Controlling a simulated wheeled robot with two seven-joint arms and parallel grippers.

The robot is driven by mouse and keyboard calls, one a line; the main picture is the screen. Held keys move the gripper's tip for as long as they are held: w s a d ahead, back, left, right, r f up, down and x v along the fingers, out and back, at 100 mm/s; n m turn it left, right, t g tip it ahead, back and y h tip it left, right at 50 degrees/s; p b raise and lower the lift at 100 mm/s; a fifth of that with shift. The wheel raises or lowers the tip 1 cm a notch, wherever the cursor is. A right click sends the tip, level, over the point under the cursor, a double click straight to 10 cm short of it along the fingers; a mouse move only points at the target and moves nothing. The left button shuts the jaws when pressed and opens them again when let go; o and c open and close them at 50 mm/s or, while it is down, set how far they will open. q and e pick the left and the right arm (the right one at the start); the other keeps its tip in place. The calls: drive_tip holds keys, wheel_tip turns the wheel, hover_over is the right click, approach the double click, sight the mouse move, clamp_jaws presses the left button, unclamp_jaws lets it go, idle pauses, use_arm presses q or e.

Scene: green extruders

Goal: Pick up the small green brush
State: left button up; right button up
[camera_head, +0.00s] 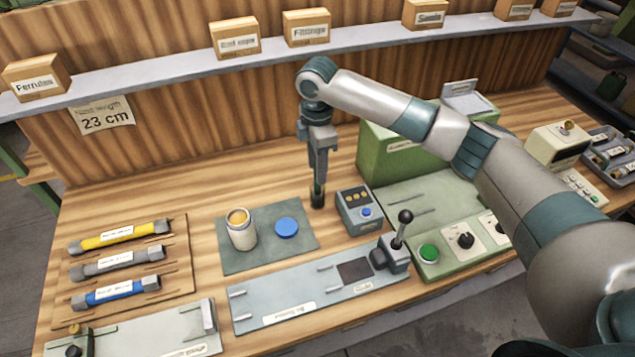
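My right gripper (318,180) comes down over the middle of the bench, pointing straight down, with its fingers seen nearly edge-on. A small dark green upright thing (317,198), which looks like the green brush, shows right at and below the fingertips. Its upper part is hidden by the fingers. I cannot tell whether the fingers are closed on it or only around it, or whether it touches the bench. My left gripper is out of view.
A grey-green mat (235,262) with an open jar (241,232) and a blue lid (287,227) lies to the left. A small box with buttons (357,208) stands close on the right. A green machine (400,155) and a lever (402,228) are farther right.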

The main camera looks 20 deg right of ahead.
wheel_tip(320, 180, down, 4)
drive_tip(key=shift+w+d+r+p, duration=0.1)
drive_tip(key=shift+w+p, duration=0.05)
drive_tip(key=shift+p, duration=0.6)
clamp_jaws()
